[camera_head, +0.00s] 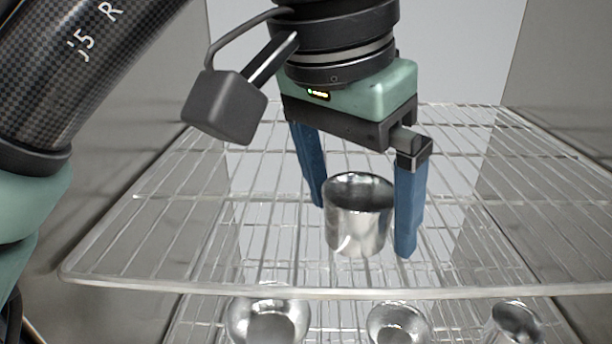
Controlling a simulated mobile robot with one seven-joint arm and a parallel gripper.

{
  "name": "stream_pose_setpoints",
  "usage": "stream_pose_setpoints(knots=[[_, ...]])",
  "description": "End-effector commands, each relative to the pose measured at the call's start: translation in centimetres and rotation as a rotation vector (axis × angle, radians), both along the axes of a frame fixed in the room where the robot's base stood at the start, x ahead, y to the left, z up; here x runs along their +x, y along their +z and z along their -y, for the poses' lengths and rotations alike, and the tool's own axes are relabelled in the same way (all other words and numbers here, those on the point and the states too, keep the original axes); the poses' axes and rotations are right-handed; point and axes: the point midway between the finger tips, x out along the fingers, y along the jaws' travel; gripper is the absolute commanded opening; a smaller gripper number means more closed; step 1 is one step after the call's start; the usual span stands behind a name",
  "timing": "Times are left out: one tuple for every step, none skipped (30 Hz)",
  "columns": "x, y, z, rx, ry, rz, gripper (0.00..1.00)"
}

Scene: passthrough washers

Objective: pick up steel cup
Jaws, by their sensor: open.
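A shiny steel cup (358,222) stands upright on the upper wire rack, its open top facing up. My gripper (364,230) comes down from above with its two blue fingers apart. One finger is to the left of the cup and partly behind it, the other is close to its right side. The cup's rim is between the fingers. A small gap shows on the left; whether the right finger touches the cup I cannot tell.
The upper wire rack (200,283) is otherwise bare around the cup. On a lower rack are a steel bowl-like vessel (240,322), a smaller one (378,325) and a tilted steel cup (500,325). Grey walls (565,110) close in both sides.

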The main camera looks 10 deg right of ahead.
Motion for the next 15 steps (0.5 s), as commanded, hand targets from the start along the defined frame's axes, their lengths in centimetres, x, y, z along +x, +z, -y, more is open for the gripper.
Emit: stream_pose_setpoints(knots=[[-0.01, 0.02, -0.01, 0.000, 0.000, 0.000, 1.00], [-0.02, 0.02, -0.01, 0.000, 0.000, 0.000, 0.95], [-0.02, 0.02, -0.02, 0.000, -0.001, 0.000, 0.87], [-0.02, 0.02, -0.02, 0.000, -0.001, 0.000, 0.82], [-0.02, 0.02, -0.02, 0.000, -0.001, 0.000, 0.77], [-0.02, 0.02, -0.02, 0.000, -0.001, 0.000, 0.69], [-0.03, 0.02, -0.01, 0.000, -0.001, 0.000, 0.64], [-0.03, 0.02, -0.01, 0.000, -0.001, 0.000, 0.59], [-0.04, 0.02, -0.02, 0.000, -0.001, 0.000, 0.51], [-0.04, 0.01, -0.02, 0.000, -0.001, 0.000, 0.46], [-0.04, 0.01, -0.02, 0.001, -0.001, 0.000, 0.41], [-0.03, 0.00, -0.02, 0.001, -0.001, 0.000, 0.33], [-0.03, -0.01, -0.03, 0.001, -0.001, 0.000, 0.28], [-0.03, -0.01, -0.03, 0.001, -0.001, 0.000, 0.23], [-0.03, 0.00, -0.03, 0.001, -0.001, 0.000, 0.19]])
